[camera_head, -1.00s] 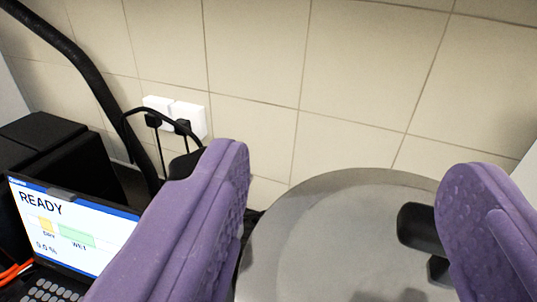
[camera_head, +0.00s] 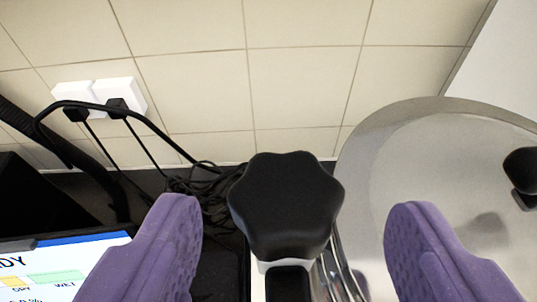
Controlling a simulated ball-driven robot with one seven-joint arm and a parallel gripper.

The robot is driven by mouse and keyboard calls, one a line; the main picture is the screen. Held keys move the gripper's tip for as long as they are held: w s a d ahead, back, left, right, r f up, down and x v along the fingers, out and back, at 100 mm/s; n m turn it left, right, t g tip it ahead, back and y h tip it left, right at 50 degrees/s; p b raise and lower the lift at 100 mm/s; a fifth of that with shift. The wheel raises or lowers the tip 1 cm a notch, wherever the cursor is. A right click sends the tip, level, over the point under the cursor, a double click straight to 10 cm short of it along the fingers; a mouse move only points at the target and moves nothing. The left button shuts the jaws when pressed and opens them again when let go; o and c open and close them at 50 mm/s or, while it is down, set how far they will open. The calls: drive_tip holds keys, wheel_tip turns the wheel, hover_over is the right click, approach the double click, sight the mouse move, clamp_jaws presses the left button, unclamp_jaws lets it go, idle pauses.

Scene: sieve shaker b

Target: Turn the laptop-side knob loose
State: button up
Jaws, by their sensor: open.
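A black lobed knob (camera_head: 285,205) stands in the middle of the view, on the laptop side of the round metal lid. My gripper (camera_head: 295,235) is open, with one purple finger to the left of the knob and one to the right. There is clear space between each finger and the knob, and neither appears to touch it. The laptop (camera_head: 60,270) is at the lower left, its screen partly hidden by my left finger. Below the knob a black part and a bright metal rod show; the knob's own thread is hidden.
The round grey metal lid (camera_head: 440,150) fills the right side, with a black handle (camera_head: 522,170) on it. White wall sockets (camera_head: 100,97) with black plugs and cables are at the left, against a tiled wall (camera_head: 300,80). Loose cables lie behind the knob.

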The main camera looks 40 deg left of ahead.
sight(286, 184)
drive_tip(key=x, duration=0.4)
drive_tip(key=shift+a, duration=0.2)
drive_tip(key=c, duration=1)
drive_tip(key=shift+o, duration=0.2)
drive_tip(key=shift+r+n+g+y+p, duration=0.3)
drive_tip(key=shift+g+p, duration=0.1)
drive_tip(key=shift+p, duration=0.75)
drive_tip(key=shift+f+n, duration=0.3)
drive_tip(key=o, duration=1)
drive_tip(key=shift+c, duration=0.2)
